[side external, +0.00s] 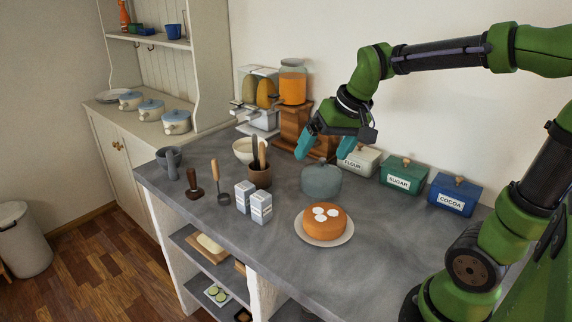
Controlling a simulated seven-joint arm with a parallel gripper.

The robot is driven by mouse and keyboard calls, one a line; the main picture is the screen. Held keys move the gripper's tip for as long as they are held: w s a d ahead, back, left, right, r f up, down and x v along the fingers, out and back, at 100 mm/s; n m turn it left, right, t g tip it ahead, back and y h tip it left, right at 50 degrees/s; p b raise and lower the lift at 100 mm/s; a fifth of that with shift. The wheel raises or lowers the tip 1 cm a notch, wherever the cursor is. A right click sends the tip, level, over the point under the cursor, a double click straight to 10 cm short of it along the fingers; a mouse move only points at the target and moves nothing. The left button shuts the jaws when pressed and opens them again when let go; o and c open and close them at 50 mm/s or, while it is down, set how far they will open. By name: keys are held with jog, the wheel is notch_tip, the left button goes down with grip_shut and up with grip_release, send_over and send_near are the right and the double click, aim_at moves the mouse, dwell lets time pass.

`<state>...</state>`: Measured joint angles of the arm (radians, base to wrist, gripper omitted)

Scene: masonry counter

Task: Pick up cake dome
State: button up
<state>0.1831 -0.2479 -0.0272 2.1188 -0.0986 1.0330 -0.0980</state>
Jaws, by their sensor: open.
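The cake dome (321,182) is a grey-blue, semi-transparent cover standing on the grey counter, behind the cake. My gripper (328,150) is above and slightly behind it in the picture, with teal fingers spread apart. The fingers look empty. The top of the dome shows just below the fingers. I cannot tell how far the fingers are from the dome in depth.
An orange cake on a plate (299,231) is in front of the dome. Two cartons (261,207) and a utensil crock (259,178) stand left. Flour, sugar (402,175) and cocoa (453,195) boxes line the wall. The counter's right front is clear.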

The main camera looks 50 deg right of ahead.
jog(key=w+d+f+g, duration=0.1)
jog(key=w+d+g, duration=0.1)
jog(key=w+d, duration=0.75)
jog(key=n+g, duration=0.3)
jog(key=n, duration=0.2)
send_over(322, 158)
jog(key=shift+h, duration=0.4)
notch_tip(322, 158, down, 17)
jog(key=shift+s, duration=0.1)
jog(key=shift+c, duration=0.5)
